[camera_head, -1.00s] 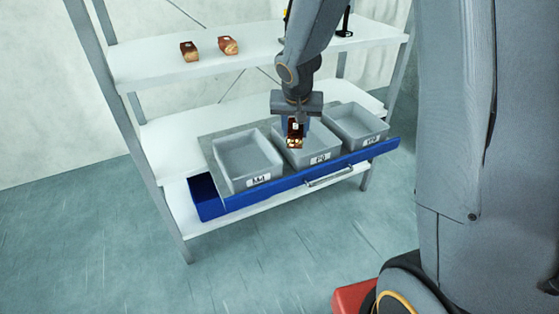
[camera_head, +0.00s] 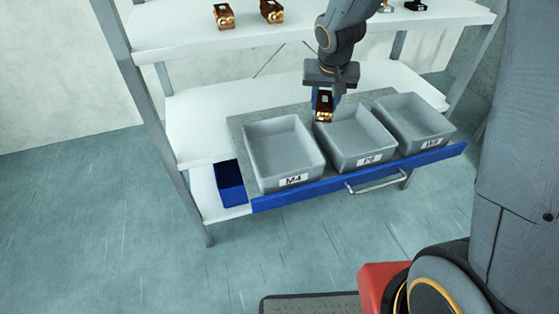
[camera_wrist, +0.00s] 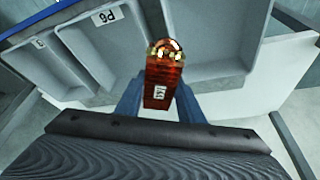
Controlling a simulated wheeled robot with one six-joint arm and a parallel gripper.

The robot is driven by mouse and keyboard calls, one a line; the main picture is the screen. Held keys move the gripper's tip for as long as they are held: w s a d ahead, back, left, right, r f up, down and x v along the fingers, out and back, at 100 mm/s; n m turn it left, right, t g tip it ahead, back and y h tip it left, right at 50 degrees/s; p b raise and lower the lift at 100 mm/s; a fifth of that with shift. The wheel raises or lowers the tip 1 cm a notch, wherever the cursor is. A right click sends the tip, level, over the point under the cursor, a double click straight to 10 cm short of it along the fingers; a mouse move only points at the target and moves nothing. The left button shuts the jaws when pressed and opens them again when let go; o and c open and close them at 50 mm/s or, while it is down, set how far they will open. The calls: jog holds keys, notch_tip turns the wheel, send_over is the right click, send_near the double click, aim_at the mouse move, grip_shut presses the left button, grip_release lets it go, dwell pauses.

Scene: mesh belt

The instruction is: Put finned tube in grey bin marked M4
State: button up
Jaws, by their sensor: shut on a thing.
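The finned tube (camera_head: 323,106) is a copper-brown block with a small white label and shiny brass-like ends. My gripper (camera_head: 325,100) is shut on it and holds it up near the border between the M4 and P8 bins. In the wrist view the finned tube (camera_wrist: 163,76) sits between the blue fingers of my gripper (camera_wrist: 160,95). The grey bin marked M4 (camera_head: 293,182) is the left one of three on the pulled-out drawer. It looks empty.
The drawer has a blue front (camera_head: 320,190) with a metal handle. The shelf above (camera_head: 180,35) carries two similar brown parts and dark items.

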jog(key=a+f+n+y+b, duration=0.2)
jog(key=a+f+n+b, duration=0.2)
jog(key=a+f+b, duration=0.6)
send_over(280, 156)
jog(key=s, duration=0.2)
jog(key=shift+n, duration=0.4)
jog(key=f, duration=0.4)
jog(key=shift+w+f, duration=0.25)
jog(key=shift+f, duration=0.1)
jog(key=shift+f+b, duration=1)
jog(key=shift+f, duration=1.3)
jog(key=shift+f+b, duration=0.25)
jog(key=shift+b, duration=0.05)
jog(key=o, duration=1.3)
jog(key=shift+d+r+p, duration=0.1)
jog(key=shift+r+p, duration=0.1)
jog(key=shift+p, duration=0.15)
jog(key=p+v, duration=0.2)
jog(key=v, duration=1)
